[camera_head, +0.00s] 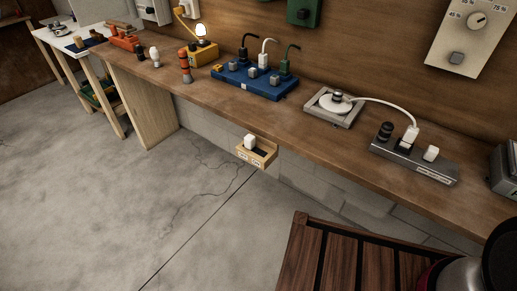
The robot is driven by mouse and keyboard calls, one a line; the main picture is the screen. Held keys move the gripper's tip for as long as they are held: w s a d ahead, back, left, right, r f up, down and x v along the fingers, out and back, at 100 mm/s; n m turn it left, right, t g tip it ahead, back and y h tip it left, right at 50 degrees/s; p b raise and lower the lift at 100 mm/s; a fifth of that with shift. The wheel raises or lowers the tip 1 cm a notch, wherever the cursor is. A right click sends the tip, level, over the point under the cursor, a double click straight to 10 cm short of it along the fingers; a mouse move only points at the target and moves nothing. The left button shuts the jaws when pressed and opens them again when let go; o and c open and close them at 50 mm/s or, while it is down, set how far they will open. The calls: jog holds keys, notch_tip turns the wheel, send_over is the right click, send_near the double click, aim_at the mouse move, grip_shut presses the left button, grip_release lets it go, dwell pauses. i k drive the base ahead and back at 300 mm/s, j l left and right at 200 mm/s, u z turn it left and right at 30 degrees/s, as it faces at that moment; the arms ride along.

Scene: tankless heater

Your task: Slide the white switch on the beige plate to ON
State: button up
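A dark slot lies to the right of the switch. Small pale labels sit on the plate's front, too small to read surely. No gripper fingers show in this view, and nothing is touching the switch.
A dark slatted wooden top (345,260) stands at the lower right. The concrete floor (190,225) before the plate is clear.

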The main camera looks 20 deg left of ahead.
aim_at(250, 140)
jog(key=u, duration=0.4)
jog(key=i+u, duration=0.1)
jog(key=u, duration=0.35)
jog(key=i+u, duration=0.1)
jog(key=u, duration=0.3)
jog(key=l+u, duration=0.1)
jog(key=u, duration=0.3)
